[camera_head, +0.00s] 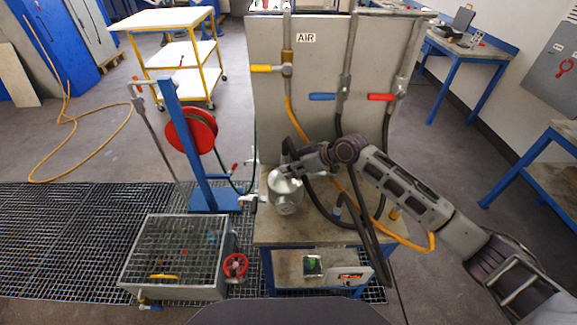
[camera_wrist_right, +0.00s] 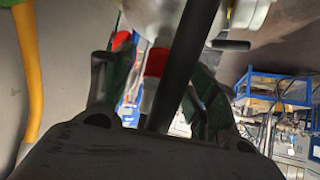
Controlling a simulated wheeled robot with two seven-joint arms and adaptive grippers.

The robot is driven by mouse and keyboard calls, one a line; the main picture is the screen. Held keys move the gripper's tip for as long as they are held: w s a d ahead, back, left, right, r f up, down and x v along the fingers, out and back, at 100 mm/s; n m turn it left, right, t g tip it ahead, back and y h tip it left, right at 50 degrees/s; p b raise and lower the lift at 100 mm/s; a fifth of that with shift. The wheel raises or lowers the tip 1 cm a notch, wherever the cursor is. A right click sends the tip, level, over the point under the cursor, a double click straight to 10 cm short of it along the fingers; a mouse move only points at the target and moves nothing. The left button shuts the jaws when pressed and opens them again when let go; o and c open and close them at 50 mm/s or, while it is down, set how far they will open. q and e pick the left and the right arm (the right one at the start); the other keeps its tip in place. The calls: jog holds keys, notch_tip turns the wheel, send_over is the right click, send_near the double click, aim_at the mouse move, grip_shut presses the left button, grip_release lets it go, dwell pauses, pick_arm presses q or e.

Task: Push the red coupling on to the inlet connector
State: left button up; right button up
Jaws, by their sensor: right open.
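A silver flanged vessel (camera_head: 286,193) stands on the left part of the bench. My right gripper (camera_head: 287,170) is at the top of this vessel in the head view. In the wrist view the right gripper (camera_wrist_right: 150,80) is open, with one finger on each side. A red part with a pale lower section, which looks like the red coupling (camera_wrist_right: 156,62), shows between the fingers. A dark hose crosses in front and partly hides it. I cannot tell whether the fingers touch it. I cannot make out the inlet connector. My left gripper is not in view.
The bench (camera_head: 325,231) has a tall back panel (camera_head: 318,75) with yellow, blue and red valve handles. Dark hoses and an orange hose hang close to my right arm. A red hose reel (camera_head: 190,131) on a blue post and a grated basin (camera_head: 177,250) stand left.

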jog(key=v, duration=0.8)
jog(key=shift+d, duration=0.2)
jog(key=shift+s+r, duration=0.1)
dwell(0.3)
